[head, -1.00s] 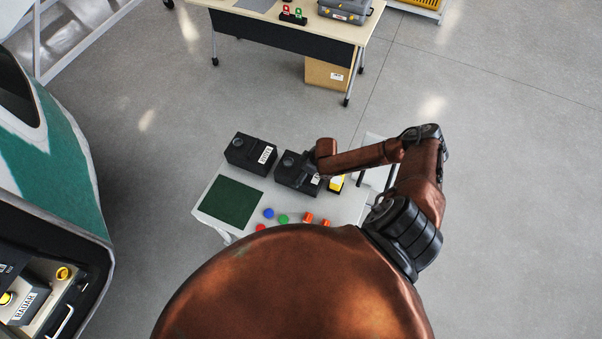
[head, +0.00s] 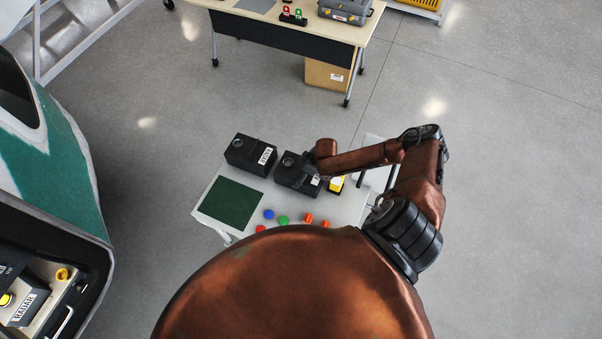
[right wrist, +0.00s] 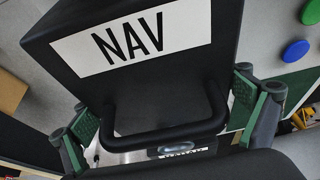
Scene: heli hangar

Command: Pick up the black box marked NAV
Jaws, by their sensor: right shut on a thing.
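The black box marked NAV (right wrist: 150,45) fills the upper middle of the right wrist view, with its white label and black bar handle facing the camera. In the head view the NAV box (head: 292,170) is at the cart's far edge, partly covered by my right arm. My right gripper (right wrist: 165,115) is shut on the NAV box, its green-padded fingers on either side. In the head view the right gripper (head: 314,172) is mostly hidden by its wrist. I cannot tell if the box is off the cart top. My left gripper is not in view.
Another black box (head: 250,154) stands just left on the cart (head: 342,207). The aircraft (head: 62,170) is left; a desk (head: 330,25) stands beyond open floor.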

